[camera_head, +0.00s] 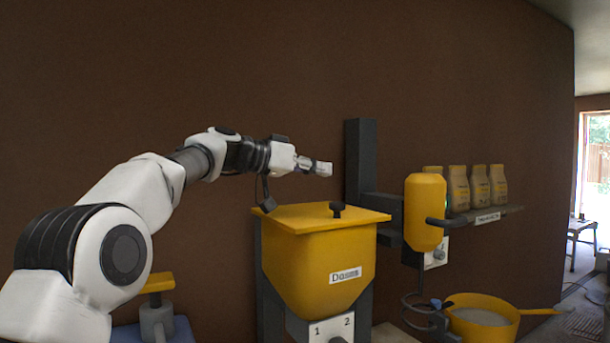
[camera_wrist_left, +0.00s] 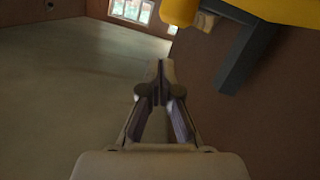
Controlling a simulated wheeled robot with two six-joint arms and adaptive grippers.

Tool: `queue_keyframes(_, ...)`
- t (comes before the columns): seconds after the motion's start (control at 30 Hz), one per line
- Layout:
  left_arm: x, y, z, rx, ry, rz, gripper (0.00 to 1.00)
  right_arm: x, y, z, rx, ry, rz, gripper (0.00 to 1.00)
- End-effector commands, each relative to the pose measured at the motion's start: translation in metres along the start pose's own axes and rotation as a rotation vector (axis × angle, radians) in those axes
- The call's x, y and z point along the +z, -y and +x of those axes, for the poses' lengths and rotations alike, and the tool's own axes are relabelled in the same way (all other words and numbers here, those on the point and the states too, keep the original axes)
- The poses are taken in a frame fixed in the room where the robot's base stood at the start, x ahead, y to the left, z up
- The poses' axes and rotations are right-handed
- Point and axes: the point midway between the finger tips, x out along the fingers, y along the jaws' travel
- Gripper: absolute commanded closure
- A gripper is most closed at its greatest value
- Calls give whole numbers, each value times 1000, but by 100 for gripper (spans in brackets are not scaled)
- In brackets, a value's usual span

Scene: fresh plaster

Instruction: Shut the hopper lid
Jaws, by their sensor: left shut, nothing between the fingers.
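The yellow hopper (camera_head: 310,268) stands in the middle of the head view, with a white label on its front. Its yellow lid (camera_head: 300,215) lies flat across the top, with a dark knob (camera_head: 337,210) near its right side. I see no gap between lid and hopper from here. My left gripper (camera_head: 328,169) is above the lid, apart from it, pointing right. In the left wrist view its fingers (camera_wrist_left: 160,70) are shut together with nothing between them. My right gripper is not in view.
A yellow mixer (camera_head: 425,210) on a dark post (camera_head: 361,150) stands right of the hopper. A yellow bucket (camera_head: 483,318) is below it. A yellow-topped clamp-like object (camera_head: 156,310) is at lower left. The brown wall is close behind.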

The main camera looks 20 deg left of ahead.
Motion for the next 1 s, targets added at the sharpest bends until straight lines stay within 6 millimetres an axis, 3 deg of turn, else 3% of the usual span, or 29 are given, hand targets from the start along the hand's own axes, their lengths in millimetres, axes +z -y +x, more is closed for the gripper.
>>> queue_keyframes(0.03, 18, 3, 6, -7, 0, 36, 100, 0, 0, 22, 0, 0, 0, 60)
queue_keyframes(0.1, 28, 2, 10, -18, -1, 87, 100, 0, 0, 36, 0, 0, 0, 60)
queue_keyframes(0.4, 53, -1, 18, -50, -2, 243, 100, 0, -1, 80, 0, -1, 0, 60)
queue_keyframes(1.0, 60, -2, 20, -57, 6, 287, 100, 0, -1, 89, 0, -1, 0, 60)
